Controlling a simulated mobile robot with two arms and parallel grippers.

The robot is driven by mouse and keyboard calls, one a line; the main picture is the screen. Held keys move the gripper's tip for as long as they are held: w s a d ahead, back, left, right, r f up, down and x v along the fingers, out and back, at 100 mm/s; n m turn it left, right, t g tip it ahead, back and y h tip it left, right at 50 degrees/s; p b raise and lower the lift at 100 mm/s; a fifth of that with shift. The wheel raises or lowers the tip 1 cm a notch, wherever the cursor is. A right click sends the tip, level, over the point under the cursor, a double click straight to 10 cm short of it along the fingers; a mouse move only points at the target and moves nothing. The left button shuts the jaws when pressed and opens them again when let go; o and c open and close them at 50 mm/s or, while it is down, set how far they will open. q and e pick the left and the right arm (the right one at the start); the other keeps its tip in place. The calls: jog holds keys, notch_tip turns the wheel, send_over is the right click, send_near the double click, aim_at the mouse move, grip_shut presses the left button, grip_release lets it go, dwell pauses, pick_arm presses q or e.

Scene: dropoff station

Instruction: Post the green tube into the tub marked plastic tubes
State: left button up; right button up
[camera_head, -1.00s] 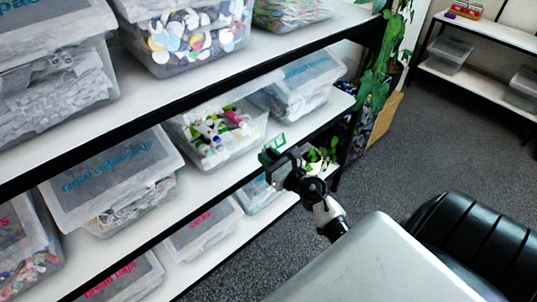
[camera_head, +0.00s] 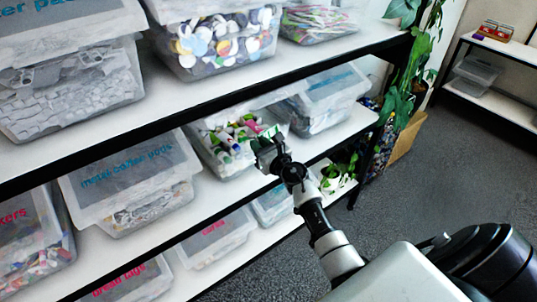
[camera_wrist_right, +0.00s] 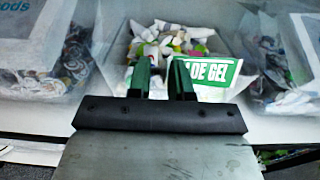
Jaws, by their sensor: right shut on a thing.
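The green tube, white and green with "ADE GEL" lettering, shows in the right wrist view (camera_wrist_right: 222,74) beside my fingers, and as a small green patch in the head view (camera_head: 271,131). My right gripper (camera_head: 266,147) is shut on it; its fingers also show in the right wrist view (camera_wrist_right: 163,66). The gripper is at the front right of a clear tub of colourful tubes (camera_head: 221,169) on the middle shelf. In the right wrist view the tub's contents (camera_wrist_right: 172,42) lie beyond the fingers. No label on this tub is readable. My left gripper is out of view.
A tub marked metal coffee pods (camera_head: 132,182) stands left of it, and another clear tub (camera_head: 325,97) stands right of it. The upper shelf edge (camera_head: 225,108) runs above. A green plant (camera_head: 405,75) hangs at the shelf's right end.

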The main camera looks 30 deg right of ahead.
jog(key=w+b, duration=0.1)
jog(key=w, duration=0.1)
jog(key=w+b, duration=0.1)
jog(key=w, duration=0.2)
jog(key=w+f+b, duration=0.1)
jog(key=w+b, duration=0.1)
jog(key=w, duration=0.1)
jog(key=shift+a+f, duration=0.1)
jog(key=shift+a, duration=0.2)
jog(key=shift+w+b, duration=0.35)
jog(key=shift+w, duration=0.4)
jog(key=o, duration=0.8)
jog(key=shift+s, duration=0.15)
